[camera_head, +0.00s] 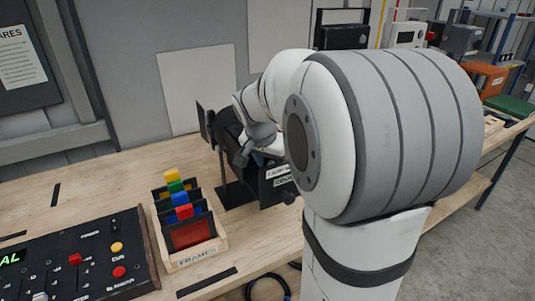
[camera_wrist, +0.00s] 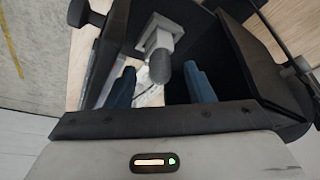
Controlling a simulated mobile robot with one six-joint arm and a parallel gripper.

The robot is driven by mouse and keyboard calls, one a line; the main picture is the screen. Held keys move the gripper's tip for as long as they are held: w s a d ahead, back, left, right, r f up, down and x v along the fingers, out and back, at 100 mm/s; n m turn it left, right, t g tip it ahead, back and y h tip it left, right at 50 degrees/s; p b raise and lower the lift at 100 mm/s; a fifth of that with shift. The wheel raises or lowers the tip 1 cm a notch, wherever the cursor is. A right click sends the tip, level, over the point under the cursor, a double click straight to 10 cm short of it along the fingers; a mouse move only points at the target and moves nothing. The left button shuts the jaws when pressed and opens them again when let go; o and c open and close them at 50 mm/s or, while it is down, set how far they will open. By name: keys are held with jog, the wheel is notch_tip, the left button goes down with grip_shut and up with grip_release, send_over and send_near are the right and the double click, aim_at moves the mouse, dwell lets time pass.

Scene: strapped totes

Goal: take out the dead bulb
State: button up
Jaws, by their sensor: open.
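The black lamp housing (camera_head: 272,188) stands on the bench, with a label on its front side. In the wrist view I look down into its open top between dark walls (camera_wrist: 247,62). A dark grey, rounded bulb (camera_wrist: 159,68) sits inside at a pale square socket (camera_wrist: 160,35). My gripper (camera_wrist: 160,82) is open. Its two blue fingers are on either side of the bulb, with visible gaps; I cannot tell how deep they are relative to it. In the head view my arm hides most of the gripper and the housing's inside.
A wooden rack (camera_head: 180,259) of coloured frames stands left of the housing. A black control panel (camera_head: 80,262) with buttons lies at the front left. Black knobs (camera_wrist: 295,72) stick out beside the housing walls. Bare bench (camera_head: 100,190) lies at the left.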

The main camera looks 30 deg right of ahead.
grip_shut()
dwell(0.8)
jog(key=shift+r, duration=0.1)
jog(key=shift+r+p, duration=1.5)
jog(key=shift+r, duration=0.9)
